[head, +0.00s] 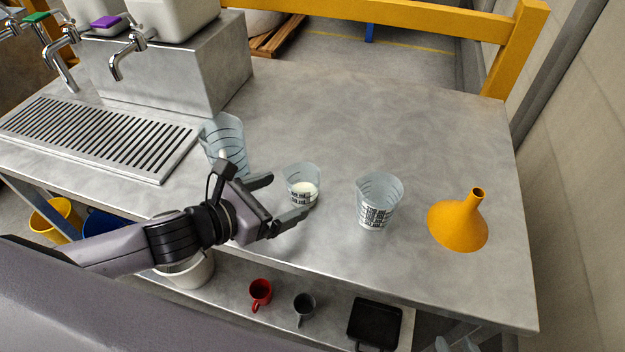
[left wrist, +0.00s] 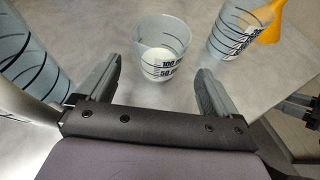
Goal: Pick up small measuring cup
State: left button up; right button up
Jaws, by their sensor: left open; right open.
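The small measuring cup (head: 302,174) is clear, with dark markings and something white low inside. It stands upright on the metal table between a tall clear measuring cup (head: 226,140) and a medium one (head: 378,195). My left gripper (head: 290,194) is open and low beside the small cup, on its near-left side. In the left wrist view the small cup (left wrist: 161,48) stands just beyond the fingertips, roughly centred between the two fingers and not gripped. My right gripper (head: 455,345) shows only its tips at the bottom edge; it is open and empty.
An orange funnel (head: 458,222) stands on the right of the metal table (head: 330,110). A drip grate (head: 90,135) and taps are at the left. A red mug (head: 260,291), a grey mug (head: 304,306) and a black tray (head: 375,324) sit on the lower shelf.

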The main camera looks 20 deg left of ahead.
pick_arm(q)
jog(key=shift+x, duration=3.4)
jog(key=shift+f, duration=0.1)
jog(key=c, duration=1.1)
